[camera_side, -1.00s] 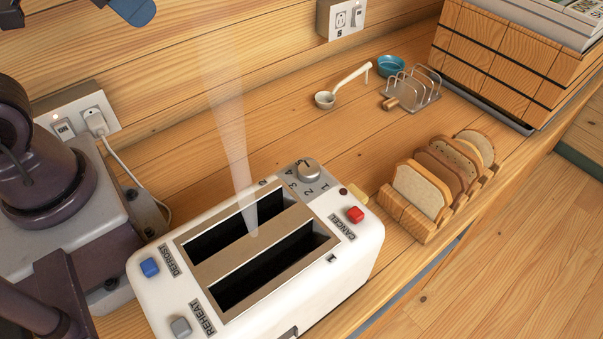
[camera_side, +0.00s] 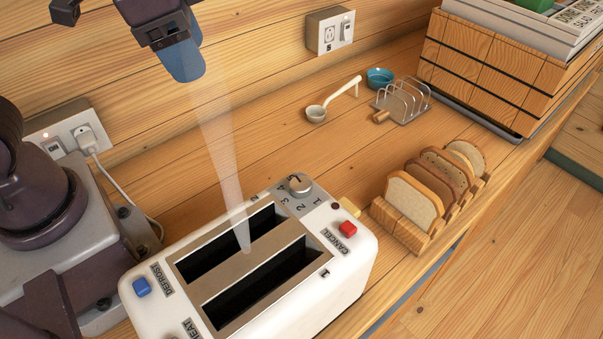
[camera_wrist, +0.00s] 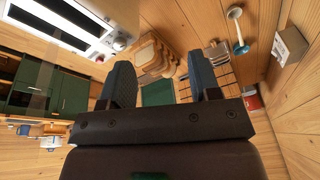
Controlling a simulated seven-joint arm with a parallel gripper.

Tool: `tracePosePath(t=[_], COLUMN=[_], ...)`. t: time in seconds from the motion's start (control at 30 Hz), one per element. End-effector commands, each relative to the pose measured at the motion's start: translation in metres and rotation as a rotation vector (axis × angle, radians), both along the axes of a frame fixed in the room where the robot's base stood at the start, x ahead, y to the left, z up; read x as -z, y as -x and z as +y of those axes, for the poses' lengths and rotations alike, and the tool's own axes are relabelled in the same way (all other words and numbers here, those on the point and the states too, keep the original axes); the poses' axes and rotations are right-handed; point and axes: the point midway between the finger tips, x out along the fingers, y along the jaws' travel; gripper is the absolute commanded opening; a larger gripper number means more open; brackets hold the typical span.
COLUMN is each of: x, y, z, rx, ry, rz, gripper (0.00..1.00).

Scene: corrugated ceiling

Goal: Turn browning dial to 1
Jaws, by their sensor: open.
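The white toaster (camera_side: 345,270) stands on the wooden counter with its two slots empty. Its round silver browning dial (camera_side: 300,186) sits on a grey plate marked with numbers at the toaster's far end; I cannot read its setting for sure. The dial also shows small in the wrist view (camera_wrist: 119,44). My gripper (camera_side: 184,66) hangs well above the counter, to the upper left of the dial, touching nothing. In the wrist view its two dark fingers (camera_wrist: 160,72) are apart with nothing held between them.
A red cancel button (camera_side: 348,228) is near the dial, a blue defrost button (camera_side: 141,287) farther left. A bread rack with slices (camera_side: 415,205), wire rack (camera_side: 405,100), ladle (camera_side: 317,113) and blue bowl (camera_side: 380,77) stand behind and right. A pale translucent beam crosses above the toaster.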

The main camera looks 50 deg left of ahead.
Motion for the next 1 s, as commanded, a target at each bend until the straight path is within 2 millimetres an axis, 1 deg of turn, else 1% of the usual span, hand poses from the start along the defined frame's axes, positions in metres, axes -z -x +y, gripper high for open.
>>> tracePosePath(t=[0.03,0.07,0.1,0.17,0.2,0.27,0.3,0.37,0.4,0.5,0.6,0.73,0.87,1.0], x=[0.005,0.007,0.01,0.015,0.019,0.024,0.026,0.03,0.031,0.03,0.022,0.018,0.02,0.032], y=[-0.011,-0.016,-0.023,-0.032,-0.037,-0.042,-0.046,-0.05,-0.053,-0.06,-0.065,-0.064,-0.063,-0.063], z=[-0.019,-0.03,-0.045,-0.066,-0.078,-0.096,-0.107,-0.121,-0.129,-0.142,-0.145,-0.143,-0.142,-0.141], rx=[0.161,0.266,0.416,0.644,0.79,1.005,1.144,1.348,1.478,1.767,1.983,2.17,2.248,2.257], ry=[-0.042,-0.067,-0.099,-0.143,-0.168,-0.199,-0.216,-0.239,-0.249,-0.273,-0.296,-0.309,-0.311,-0.31], rz=[0.044,0.064,0.09,0.125,0.143,0.167,0.18,0.193,0.198,0.195,0.17,0.161,0.158,0.159], gripper=[0.57,0.57,0.57,0.57,0.57,0.57,0.57,0.57,0.57,0.57,0.57,0.57,0.57,0.57])
